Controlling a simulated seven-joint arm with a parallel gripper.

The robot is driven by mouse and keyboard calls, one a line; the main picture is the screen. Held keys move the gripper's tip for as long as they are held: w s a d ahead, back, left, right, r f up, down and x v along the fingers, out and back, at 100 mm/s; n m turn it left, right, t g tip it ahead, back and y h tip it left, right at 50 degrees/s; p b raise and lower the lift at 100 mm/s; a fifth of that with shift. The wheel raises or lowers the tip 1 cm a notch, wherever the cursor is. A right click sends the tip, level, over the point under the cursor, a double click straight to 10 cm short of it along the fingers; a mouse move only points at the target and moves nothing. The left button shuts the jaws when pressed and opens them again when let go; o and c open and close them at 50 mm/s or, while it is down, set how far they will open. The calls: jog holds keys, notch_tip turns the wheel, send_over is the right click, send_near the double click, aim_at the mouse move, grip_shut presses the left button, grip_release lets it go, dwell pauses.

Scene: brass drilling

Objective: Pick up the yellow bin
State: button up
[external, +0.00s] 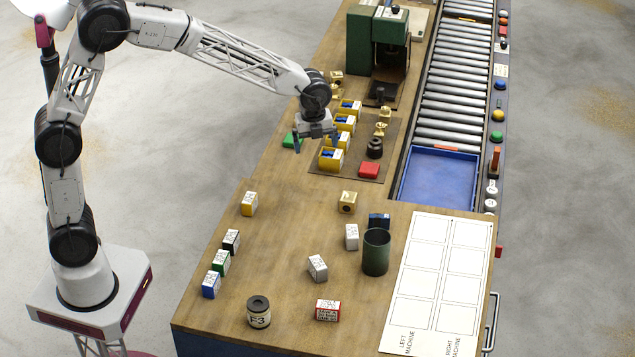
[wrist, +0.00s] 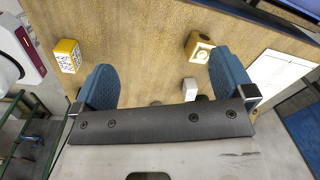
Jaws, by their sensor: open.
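Several yellow bins with blue contents stand in a row on the brown mat (external: 352,176); the nearest yellow bin (external: 331,160) is just below and right of my gripper (external: 316,143) in the external view. I cannot tell which bin is meant. My gripper is open and empty, above the bench's left edge. In the wrist view my gripper's blue fingers (wrist: 165,82) are spread wide with nothing held between them. No blue-filled yellow bin shows in the wrist view. A white-labelled yellow block (external: 249,204) stands apart; a similar block shows in the wrist view (wrist: 67,55).
A red block (external: 369,170), a dark round part (external: 375,148) and brass pieces (external: 383,113) are near the bins. A green block (external: 288,141) lies beside my gripper. A green machine (external: 362,42) stands behind. A dark green cup (external: 376,252) and small blocks stand in front.

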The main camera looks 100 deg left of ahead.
jog(key=a+f+m, duration=0.3)
jog(key=a+f, duration=0.4)
jog(key=a, duration=0.5)
jog(key=m, duration=0.2)
send_over(331, 160)
jog(key=a, duration=0.3)
notch_tip(331, 160, down, 7)
jog(key=shift+s+d+g, duration=0.1)
jog(key=shift+s+g, duration=0.15)
jog(key=shift+g, duration=0.05)
jog(key=shift+f, duration=0.1)
jog(key=shift+f, duration=1.25)
jog(key=shift+s+f, duration=0.1)
jog(key=shift+f, duration=2.45)
jog(key=c, duration=1)
